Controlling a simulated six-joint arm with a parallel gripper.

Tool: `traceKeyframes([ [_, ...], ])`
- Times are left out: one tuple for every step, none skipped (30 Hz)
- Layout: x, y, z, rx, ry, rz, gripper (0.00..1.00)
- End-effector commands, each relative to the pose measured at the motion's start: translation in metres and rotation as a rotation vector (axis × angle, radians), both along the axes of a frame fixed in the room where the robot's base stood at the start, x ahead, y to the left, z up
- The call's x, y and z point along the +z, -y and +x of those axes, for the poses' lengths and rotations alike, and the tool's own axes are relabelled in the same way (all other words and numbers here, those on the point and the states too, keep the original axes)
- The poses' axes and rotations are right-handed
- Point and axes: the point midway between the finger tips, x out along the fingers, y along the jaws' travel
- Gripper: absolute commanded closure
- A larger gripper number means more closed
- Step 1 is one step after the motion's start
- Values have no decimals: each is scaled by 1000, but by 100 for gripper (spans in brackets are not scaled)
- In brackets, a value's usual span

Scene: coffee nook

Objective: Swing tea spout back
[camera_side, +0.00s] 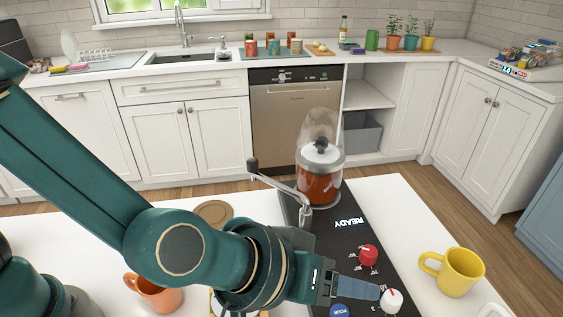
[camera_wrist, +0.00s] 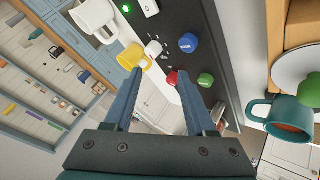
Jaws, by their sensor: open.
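The tea spout (camera_side: 282,182) is a thin metal arm with a black knob (camera_side: 252,164) on its far left end. In the side view it reaches out to the left from a post beside the glass tea vessel (camera_side: 319,185), which holds red-brown liquid. The vessel stands on a black control panel (camera_side: 352,244) with a READY display. My gripper (camera_side: 378,291) is over the near part of the panel by the white knob (camera_side: 391,300), away from the spout. In the wrist view my gripper (camera_wrist: 160,75) has its fingers apart with nothing held. I do not see the spout there.
A red knob (camera_side: 368,254) and a blue knob (camera_side: 343,312) are close to my gripper; a green knob (camera_wrist: 206,79) shows in the wrist view. A yellow mug (camera_side: 461,272) stands right of the panel. An orange mug (camera_side: 155,294) is below my arm. A round brown coaster (camera_side: 213,211) lies left of the spout.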

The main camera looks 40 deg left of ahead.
Motion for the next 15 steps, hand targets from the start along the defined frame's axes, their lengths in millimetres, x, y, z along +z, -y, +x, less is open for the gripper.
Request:
traceKeyframes([
  [-1, 0, 0, 0, 0, 1, 44],
  [-1, 0, 0, 0, 0, 1, 44],
  [-2, 0, 0, 0, 0, 0, 44],
  [-2, 0, 0, 0, 0, 0, 44],
  [-2, 0, 0, 1, 0, -1, 44],
  [-2, 0, 0, 1, 0, -1, 44],
  [-2, 0, 0, 0, 0, 0, 44],
  [-2, 0, 0, 0, 0, 0, 44],
  [-2, 0, 0, 0, 0, 0, 44],
  [-2, 0, 0, 0, 0, 0, 44],
  [-2, 0, 0, 0, 0, 0, 55],
  [-2, 0, 0, -3, 2, 3, 71],
  [-1, 0, 1, -8, 8, 8, 82],
  [-1, -1, 2, -14, 19, 16, 94],
  [1, -4, 6, -10, 40, 31, 100],
])
